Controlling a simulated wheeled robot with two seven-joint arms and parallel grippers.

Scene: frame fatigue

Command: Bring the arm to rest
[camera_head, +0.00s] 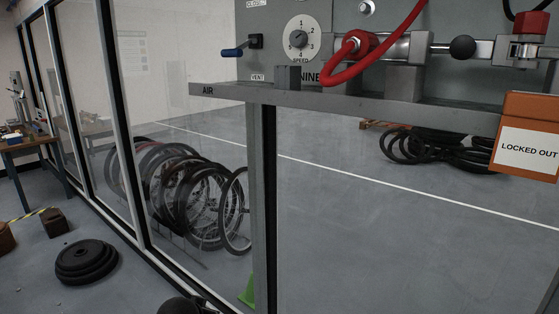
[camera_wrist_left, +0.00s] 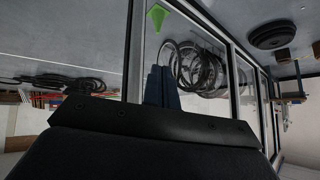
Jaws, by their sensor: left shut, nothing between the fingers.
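My left gripper (camera_wrist_left: 162,88) shows in the left wrist view, its two dark blue fingers together and empty. They stand out past the black gripper body, in front of the glass partition, with nothing touching them that I can see. The left wrist picture appears upside down. In the head view a dark rounded shape shows at the bottom edge, too cut off to tell if it is part of my arm. My right gripper is in neither view.
Behind glass are bicycle wheels (camera_head: 200,205) and a green cone (camera_head: 248,292). Weight plates (camera_head: 87,262) lie left.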

